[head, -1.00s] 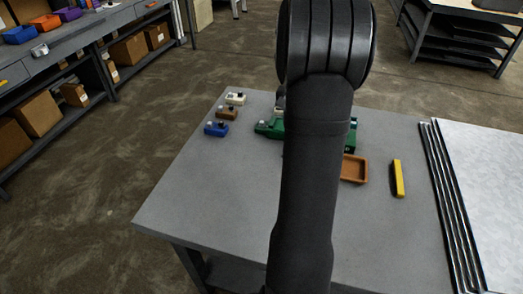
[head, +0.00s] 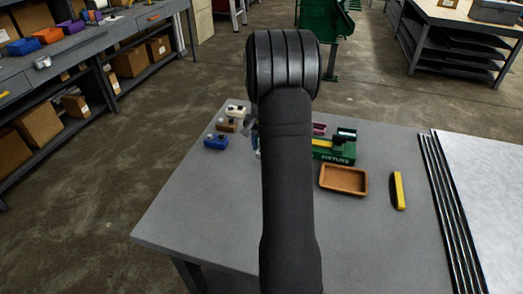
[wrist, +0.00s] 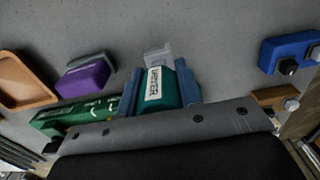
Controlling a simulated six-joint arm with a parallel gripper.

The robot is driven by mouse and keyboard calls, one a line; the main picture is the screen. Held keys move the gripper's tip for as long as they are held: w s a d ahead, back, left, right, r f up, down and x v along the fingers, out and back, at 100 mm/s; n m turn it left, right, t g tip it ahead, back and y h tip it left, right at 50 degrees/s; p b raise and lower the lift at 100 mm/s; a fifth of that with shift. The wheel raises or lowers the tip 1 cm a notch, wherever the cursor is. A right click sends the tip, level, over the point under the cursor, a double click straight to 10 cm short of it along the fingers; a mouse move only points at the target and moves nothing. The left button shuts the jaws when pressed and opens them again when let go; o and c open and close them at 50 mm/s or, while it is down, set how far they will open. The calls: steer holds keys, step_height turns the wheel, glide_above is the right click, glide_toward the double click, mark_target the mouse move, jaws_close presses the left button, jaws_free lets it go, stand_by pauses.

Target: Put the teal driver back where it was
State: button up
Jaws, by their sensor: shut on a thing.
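The teal driver (wrist: 168,90) has a white label and is held between the blue fingers of my gripper (wrist: 160,78) in the wrist view. My gripper is shut on it, over the grey tabletop. In the head view my arm hides most of the gripper; a small teal patch shows just left of the arm. A green rack (head: 335,152) with lettering on its front stands right of the arm, partly hidden. It also shows in the wrist view (wrist: 75,114), left of the driver. A purple block (wrist: 84,80) with a grey part is beside the rack.
Left of the arm are a blue block (head: 216,142), a brown block (head: 226,125) and a white block (head: 237,110), each with knobs. An orange-brown tray (head: 343,191) and a yellow bar (head: 399,190) lie to the right. The front left of the table (head: 200,225) is clear.

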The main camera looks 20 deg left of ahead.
steer(key=shift+f, duration=1.3)
steer(key=shift+f, duration=0.15)
steer(key=o, duration=1)
steer(key=shift+c, duration=0.2)
step_height(320, 180, up, 12)
steer(key=shift+r, duration=0.15)
step_height(320, 180, down, 12)
steer(key=shift+f, duration=0.15)
steer(key=shift+r, duration=2)
